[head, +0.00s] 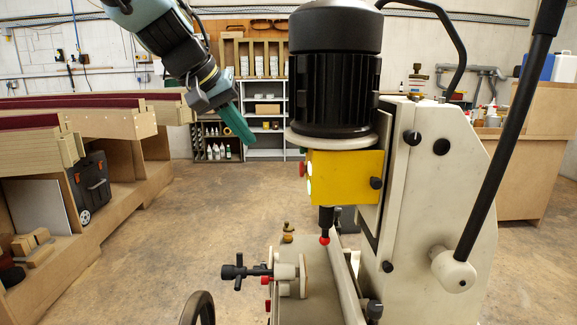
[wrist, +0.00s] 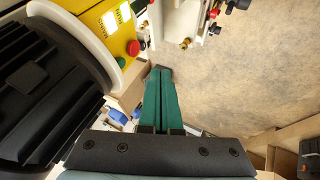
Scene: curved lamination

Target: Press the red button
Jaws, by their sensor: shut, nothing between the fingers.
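The red button (head: 302,169) sticks out from the left side of the yellow control box (head: 345,177) on the machine, just below a green button (head: 303,150). In the wrist view the red button (wrist: 133,48) shows on the yellow panel, left of and beyond my fingertips. My gripper (head: 249,138) has green fingers closed together with nothing between them. It hangs tilted down to the right, left of the control box and apart from the button. In the wrist view my gripper's fingertips (wrist: 160,72) are near the picture's middle.
The black motor (head: 335,80) stands above the control box. A red-tipped spindle (head: 324,240) hangs below it, and a clamp with black handles (head: 255,271) is lower left. A black lever (head: 500,150) rises at right. Open floor (head: 190,220) lies between the machine and the left workbench (head: 110,180).

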